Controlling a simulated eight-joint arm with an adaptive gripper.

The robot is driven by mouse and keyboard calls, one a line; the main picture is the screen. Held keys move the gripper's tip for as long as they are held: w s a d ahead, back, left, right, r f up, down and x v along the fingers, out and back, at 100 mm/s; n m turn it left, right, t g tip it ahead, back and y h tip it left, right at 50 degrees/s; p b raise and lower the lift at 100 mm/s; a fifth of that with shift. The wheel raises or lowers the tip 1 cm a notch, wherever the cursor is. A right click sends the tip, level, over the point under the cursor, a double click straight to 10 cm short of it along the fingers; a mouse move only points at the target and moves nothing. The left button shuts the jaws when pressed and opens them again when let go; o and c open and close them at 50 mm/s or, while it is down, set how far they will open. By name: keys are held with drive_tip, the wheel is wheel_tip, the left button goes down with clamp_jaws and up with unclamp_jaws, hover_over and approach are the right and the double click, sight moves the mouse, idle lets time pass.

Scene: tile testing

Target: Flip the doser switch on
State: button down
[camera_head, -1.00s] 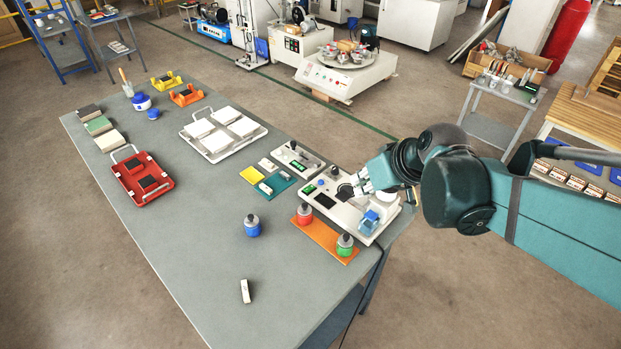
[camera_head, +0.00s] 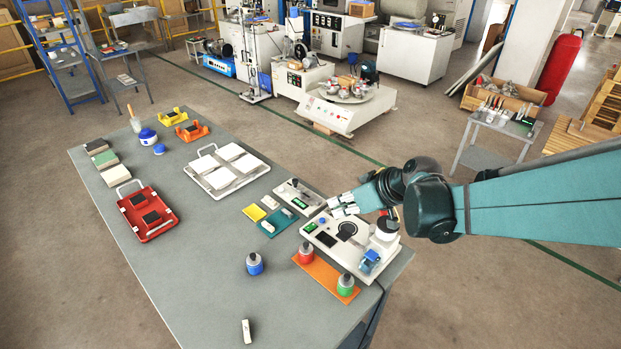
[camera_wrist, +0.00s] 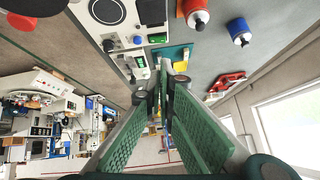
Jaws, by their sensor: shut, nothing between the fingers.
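A large white bench device (camera_head: 328,228) stands at the right end of the table, with a green display, a dark square pad, a round black plate and a blue clip part. A smaller white device (camera_head: 298,195) with a green display and a dark upright knob or lever stands beyond it. I cannot tell which is the doser, or the state of any switch. My gripper (camera_head: 335,207) is shut and empty, above the far end of the large device by the smaller one. In the wrist view its fingertips (camera_wrist: 165,68) point at the table beside the small device (camera_wrist: 136,66).
An orange mat (camera_head: 327,274) with a red-banded bottle (camera_head: 306,254) and a green-banded bottle (camera_head: 346,286) lies in front. A blue bottle (camera_head: 254,264) stands left of it. A teal mat (camera_head: 276,222) is near the small device. The table's near left is mostly clear.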

drive_tip(key=shift+w+a+f+n+y+p, duration=0.25)
drive_tip(key=shift+w+a, duration=0.15)
drive_tip(key=shift+w, duration=0.2)
drive_tip(key=shift+w+a+f+n+y+p, duration=0.15)
drive_tip(key=shift+w+a+f+n+y, duration=0.15)
drive_tip(key=shift+w, duration=0.3)
drive_tip(key=shift+a, duration=0.1)
drive_tip(key=b, duration=0.2)
hover_over(312, 228)
drive_tip(key=f, duration=0.8)
drive_tip(key=shift+w+f, duration=0.25)
drive_tip(key=shift+s+f, duration=0.1)
drive_tip(key=shift+f, duration=1)
